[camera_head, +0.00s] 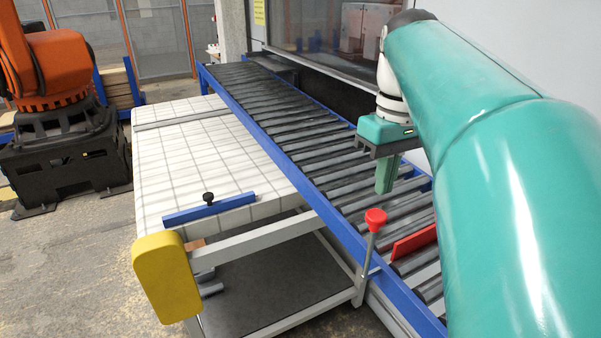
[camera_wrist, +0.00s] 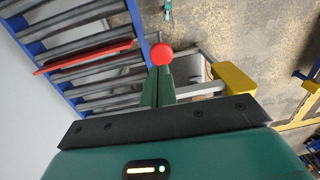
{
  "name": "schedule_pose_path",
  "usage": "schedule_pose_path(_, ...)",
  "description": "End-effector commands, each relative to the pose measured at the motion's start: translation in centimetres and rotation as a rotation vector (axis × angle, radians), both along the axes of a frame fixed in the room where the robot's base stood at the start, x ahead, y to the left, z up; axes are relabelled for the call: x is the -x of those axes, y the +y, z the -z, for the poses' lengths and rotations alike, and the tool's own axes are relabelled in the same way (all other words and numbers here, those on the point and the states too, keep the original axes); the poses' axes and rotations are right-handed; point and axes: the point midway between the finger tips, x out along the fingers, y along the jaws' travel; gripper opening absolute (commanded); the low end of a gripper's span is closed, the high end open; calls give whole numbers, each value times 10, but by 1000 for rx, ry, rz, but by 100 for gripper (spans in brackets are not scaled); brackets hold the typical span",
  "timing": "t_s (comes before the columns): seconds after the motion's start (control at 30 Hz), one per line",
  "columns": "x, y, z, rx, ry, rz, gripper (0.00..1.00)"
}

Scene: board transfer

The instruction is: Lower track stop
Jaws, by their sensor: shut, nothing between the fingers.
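A red knob (camera_head: 376,217) tops an upright metal rod (camera_head: 370,255) at the near side of the roller conveyor. A red stop plate (camera_head: 413,243) stands up between the rollers to its right. My gripper (camera_head: 384,190) is shut and empty, pointing down above the rollers, up and a little right of the knob in the head view. In the wrist view, the red knob (camera_wrist: 162,54) shows just beyond the tips of my gripper (camera_wrist: 159,76), and the red plate (camera_wrist: 88,57) lies to the left. Whether the fingers touch the knob cannot be told.
The roller conveyor's blue side rail (camera_head: 290,172) runs along a white gridded table (camera_head: 200,150). A blue bar (camera_head: 210,208) with a black knob sits at the table's near edge. A yellow block (camera_head: 166,277) caps a grey beam. An orange robot (camera_head: 50,70) stands far left.

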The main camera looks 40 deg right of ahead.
Motion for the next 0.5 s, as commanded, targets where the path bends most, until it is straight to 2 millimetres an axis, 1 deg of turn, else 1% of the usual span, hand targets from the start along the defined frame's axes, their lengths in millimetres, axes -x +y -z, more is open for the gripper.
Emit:
schedule_pose_path(0.03, 1, 1, 9, -1, 1, 0, 0)
schedule_pose_path(0.1, 0, 1, 21, -1, 1, 0, 0)
schedule_pose_path(0.2, 0, 2, 33, -1, 1, 0, 0)
schedule_pose_path(0.33, 0, 2, 41, 0, 0, -1, 0)
schedule_pose_path(0.5, 0, 2, 43, 0, -1, -1, 0)
